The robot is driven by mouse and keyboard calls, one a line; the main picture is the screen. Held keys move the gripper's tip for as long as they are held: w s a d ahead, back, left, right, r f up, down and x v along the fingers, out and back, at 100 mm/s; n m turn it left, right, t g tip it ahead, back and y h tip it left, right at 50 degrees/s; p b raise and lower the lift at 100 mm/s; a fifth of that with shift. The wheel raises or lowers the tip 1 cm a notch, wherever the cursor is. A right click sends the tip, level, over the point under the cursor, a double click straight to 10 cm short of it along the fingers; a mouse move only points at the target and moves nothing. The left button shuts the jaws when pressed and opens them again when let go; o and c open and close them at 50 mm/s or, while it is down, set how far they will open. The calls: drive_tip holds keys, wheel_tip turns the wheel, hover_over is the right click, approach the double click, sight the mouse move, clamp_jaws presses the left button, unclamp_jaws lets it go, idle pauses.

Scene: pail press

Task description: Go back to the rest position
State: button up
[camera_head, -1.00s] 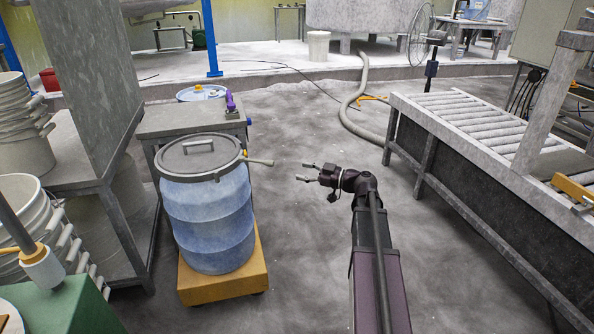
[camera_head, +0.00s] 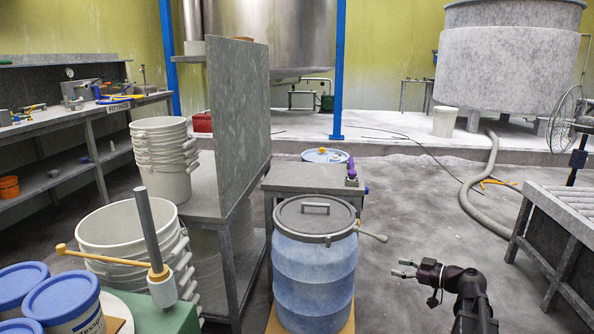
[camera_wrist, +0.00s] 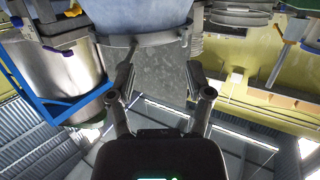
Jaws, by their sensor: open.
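My gripper (camera_head: 404,268) is open and empty. It is at the lower right of the head view, to the right of the blue drum (camera_head: 314,275) and apart from it. The drum stands upright with a grey lid (camera_head: 312,213) on top. A lever handle (camera_head: 371,236) sticks out from its rim toward my gripper; its end is apart from my fingers. In the wrist view, which looks upside down, my two fingers (camera_wrist: 160,80) are spread wide with nothing held between them. The blue drum (camera_wrist: 150,14) shows behind them at the top.
The drum is on a yellow base (camera_head: 273,320). A grey table (camera_head: 285,178) with a purple tool stands behind it. White pails (camera_head: 120,228) are stacked at left. A roller conveyor (camera_head: 570,220) is at right.

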drive_tip(key=s+a+f+m+g+h+p, duration=0.1)
drive_tip(key=s+a+f+m+g+h, duration=0.15)
drive_tip(key=a+f, duration=0.2)
drive_tip(key=s+a+f+m+g+h, duration=0.1)
drive_tip(key=s+a+f+g, duration=0.25)
drive_tip(key=a, duration=0.25)
drive_tip(key=s+a+f+m+g+h+p, duration=0.1)
drive_tip(key=s+a+f+m+g+h, duration=0.15)
drive_tip(key=s+h, duration=0.2)
drive_tip(key=s+a+f+m+g+h+p, duration=0.1)
drive_tip(key=s+m+g+h, duration=0.1)
drive_tip(key=s+m+h, duration=0.3)
wheel_tip(320, 180, up, 38)
drive_tip(key=s+p, duration=0.1)
drive_tip(key=p, duration=3.7)
drive_tip(key=shift+s+n+y, duration=0.15)
drive_tip(key=shift+n+y, duration=0.25)
drive_tip(key=shift+t, duration=0.25)
